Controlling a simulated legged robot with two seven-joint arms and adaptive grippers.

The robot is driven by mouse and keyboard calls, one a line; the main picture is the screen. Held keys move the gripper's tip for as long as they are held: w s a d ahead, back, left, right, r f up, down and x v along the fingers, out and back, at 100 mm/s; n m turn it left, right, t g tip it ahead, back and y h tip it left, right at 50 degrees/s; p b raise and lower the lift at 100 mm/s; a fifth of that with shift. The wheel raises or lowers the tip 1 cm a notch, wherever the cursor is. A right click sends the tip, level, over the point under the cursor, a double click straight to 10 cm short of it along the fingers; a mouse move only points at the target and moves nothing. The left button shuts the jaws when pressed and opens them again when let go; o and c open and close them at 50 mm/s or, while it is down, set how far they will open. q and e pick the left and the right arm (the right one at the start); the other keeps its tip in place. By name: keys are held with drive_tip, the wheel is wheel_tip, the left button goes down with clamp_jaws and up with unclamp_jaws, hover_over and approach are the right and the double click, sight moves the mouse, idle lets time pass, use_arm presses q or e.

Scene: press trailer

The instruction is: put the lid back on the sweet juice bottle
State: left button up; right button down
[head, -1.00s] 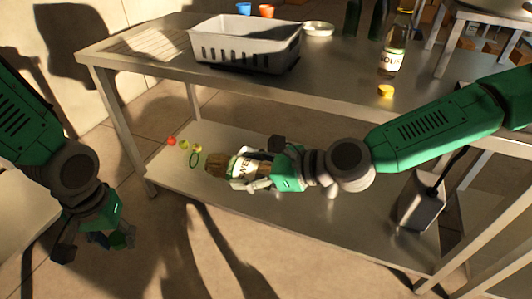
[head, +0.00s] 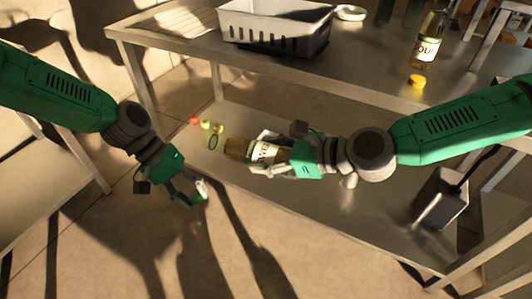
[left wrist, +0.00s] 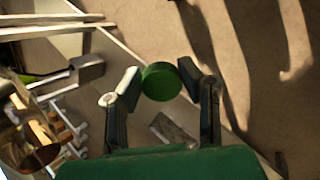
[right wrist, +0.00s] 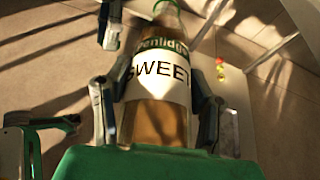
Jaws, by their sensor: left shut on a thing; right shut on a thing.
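The sweet juice bottle (head: 262,152) has a white label reading SWEET, clear in the right wrist view (right wrist: 160,85). My right gripper (head: 272,155) is shut around its body and holds it lying over the lower shelf, its neck end pointing left in the head view. The neck end shows no lid in the head view. My left gripper (head: 197,192) is shut on a round green lid (left wrist: 161,82), held between its fingertips. In the head view the lid (head: 197,198) is left of and below the bottle, apart from it.
The metal table has an upper top (head: 350,75) and a lower shelf (head: 330,215). A grey basket (head: 275,25), a second bottle (head: 428,45) and a yellow lid (head: 417,81) stand on top. Small red and yellow items (head: 206,125) lie on the shelf's left end.

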use_arm(q)
drive_tip(key=w+r+g+h, duration=0.2)
drive_tip(key=w+g+h, duration=0.1)
drive_tip(key=w+h, duration=0.3)
drive_tip(key=g+h, duration=0.2)
drive_tip(key=h, duration=0.2)
approach(204, 141)
drive_tip(key=shift+s+d+f, duration=0.1)
drive_tip(key=shift+d+f, duration=0.2)
drive_tip(key=shift+d, duration=0.45)
drive_tip(key=shift+x, duration=2.2)
drive_tip(key=shift+a+r, duration=0.1)
drive_tip(key=shift+x, duration=0.9)
